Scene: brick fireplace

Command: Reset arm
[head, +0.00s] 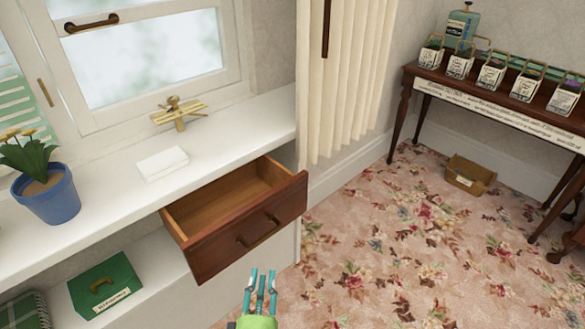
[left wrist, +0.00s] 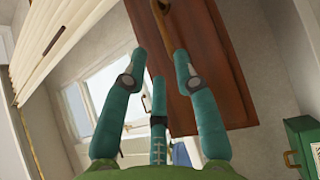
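My left gripper (head: 262,280) has teal fingers and a green palm. It is at the bottom middle of the head view, in front of and below the drawer. In the left wrist view its fingers (left wrist: 158,70) are spread apart with nothing held between them. The wooden drawer (head: 238,225) is pulled out under the white sill and looks empty in the part I see. Its brown front also shows in the left wrist view (left wrist: 200,75), beyond the fingers, with no clear contact. My right gripper is in neither view.
A blue flower pot (head: 50,198), a white block (head: 163,163) and a brass object (head: 178,113) stand on the sill (head: 225,140). A green box (head: 105,287) sits on the lower shelf. A side table (head: 450,90) holds several seed boxes. The floral carpet (head: 400,240) is mostly clear.

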